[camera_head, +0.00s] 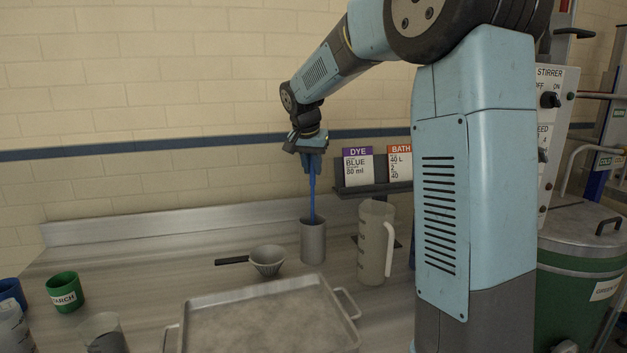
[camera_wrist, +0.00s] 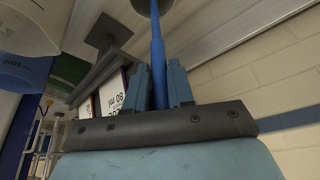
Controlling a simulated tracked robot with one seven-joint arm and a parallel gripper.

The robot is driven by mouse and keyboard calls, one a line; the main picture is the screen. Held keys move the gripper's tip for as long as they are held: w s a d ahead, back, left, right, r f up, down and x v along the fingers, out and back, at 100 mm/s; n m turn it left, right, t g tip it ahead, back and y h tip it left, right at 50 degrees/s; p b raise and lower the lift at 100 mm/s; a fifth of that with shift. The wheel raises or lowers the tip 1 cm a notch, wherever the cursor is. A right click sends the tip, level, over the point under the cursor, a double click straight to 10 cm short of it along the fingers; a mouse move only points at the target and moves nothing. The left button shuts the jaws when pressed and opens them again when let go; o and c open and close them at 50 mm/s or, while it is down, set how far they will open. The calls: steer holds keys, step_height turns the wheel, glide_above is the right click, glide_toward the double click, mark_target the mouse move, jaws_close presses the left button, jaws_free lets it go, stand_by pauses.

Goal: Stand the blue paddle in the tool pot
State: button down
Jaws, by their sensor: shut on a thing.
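The blue paddle (camera_head: 312,203) hangs nearly upright from my gripper (camera_head: 312,168). My gripper is shut on its upper part, high above the bench. The grey cylindrical tool pot (camera_head: 313,245) stands upright on the bench directly below. The paddle's lower end meets the pot's mouth and seems to dip inside the rim; how deep is hidden. In the wrist view the blue shaft (camera_wrist: 157,45) runs between the two blue fingers of my gripper (camera_wrist: 160,85) up to a round grey shape, the pot (camera_wrist: 148,6), at the top edge.
A translucent jug (camera_head: 375,245) stands close right of the pot. A black-handled sieve (camera_head: 268,261) lies to the left, and a metal tray (camera_head: 205,302) in front. A shelf (camera_head: 375,189) with dye cards is behind right. A green cup (camera_head: 65,291) stands far left.

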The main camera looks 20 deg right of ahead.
mark_target(311, 171)
steer(key=shift+f, duration=1.7)
steer(key=c, duration=1)
jaws_free()
steer(key=v, duration=1.1)
steer(key=s+r+n, duration=0.1)
steer(key=s+n, duration=0.1)
steer(key=s, duration=0.8)
steer(key=s+d+f+n, duration=0.1)
steer(key=s+f, duration=0.2)
steer(key=s, duration=0.5)
steer(key=s+f+n+t+y, duration=0.1)
steer(key=s+f+n, duration=0.1)
steer(key=s, duration=0.5)
steer(key=s+d+f+n+t+y, duration=0.1)
steer(key=s+f, duration=0.4)
steer(key=s, duration=0.3)
steer(key=shift+s+d+n, duration=0.3)
steer(key=shift+s+n, duration=0.05)
steer(key=shift+n, duration=0.05)
